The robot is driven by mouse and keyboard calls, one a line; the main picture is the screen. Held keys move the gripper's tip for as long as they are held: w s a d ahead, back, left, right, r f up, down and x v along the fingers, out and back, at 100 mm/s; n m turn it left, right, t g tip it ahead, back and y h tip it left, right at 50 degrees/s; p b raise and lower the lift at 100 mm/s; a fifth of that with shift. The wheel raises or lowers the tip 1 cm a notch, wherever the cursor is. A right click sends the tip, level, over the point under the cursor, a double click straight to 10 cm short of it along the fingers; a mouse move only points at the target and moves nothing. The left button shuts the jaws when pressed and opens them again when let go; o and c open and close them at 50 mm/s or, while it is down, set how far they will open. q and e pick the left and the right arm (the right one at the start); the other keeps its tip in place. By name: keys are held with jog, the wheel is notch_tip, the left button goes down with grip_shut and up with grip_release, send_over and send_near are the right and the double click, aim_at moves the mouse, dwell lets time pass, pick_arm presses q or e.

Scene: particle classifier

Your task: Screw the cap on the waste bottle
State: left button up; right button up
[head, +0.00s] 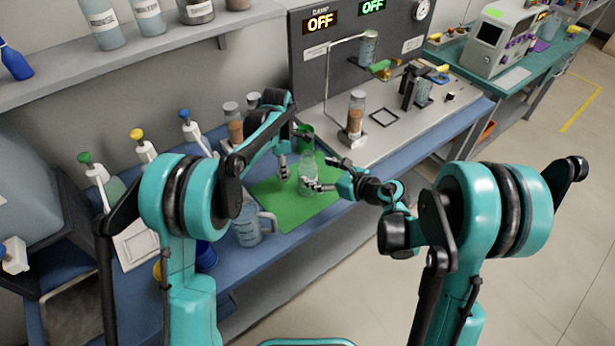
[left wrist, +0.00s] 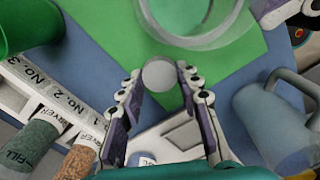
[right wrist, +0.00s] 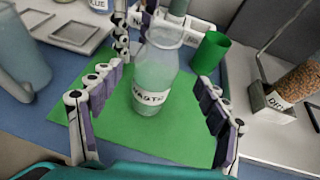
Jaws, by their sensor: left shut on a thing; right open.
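The waste bottle (head: 308,176) is clear, stands upright on a green mat (head: 264,191) and has an open mouth. It also shows in the right wrist view (right wrist: 152,78), with its label facing the camera. My left gripper (head: 283,172) is shut on a small round grey cap (left wrist: 159,75). In the left wrist view the cap is beside the bottle's mouth (left wrist: 190,40), apart from it. My right gripper (right wrist: 152,98) is open, with one finger on each side of the bottle. I cannot tell whether either finger touches it.
A green cup (right wrist: 211,53) stands behind the bottle. A clear jug (head: 249,225) stands at the mat's left front. Labelled jars (head: 355,115) and apparatus stand to the back right. Spray bottles (head: 143,145) stand to the left. Part of the mat is bare.

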aim_at(307, 170)
pick_arm(q)
notch_tip(307, 170, down, 2)
jog(key=shift+f+b, duration=0.1)
jog(key=shift+b, duration=1)
pick_arm(e)
jog(key=x, duration=0.4)
jog(key=shift+s+a+f, duration=0.1)
jog(key=shift+a+f, duration=0.15)
jog(key=shift+f, duration=0.2)
jog(key=shift+w+a+f, duration=0.1)
jog(key=shift+w+a, duration=0.15)
jog(key=shift+w, duration=0.05)
jog(key=c, duration=1.5)
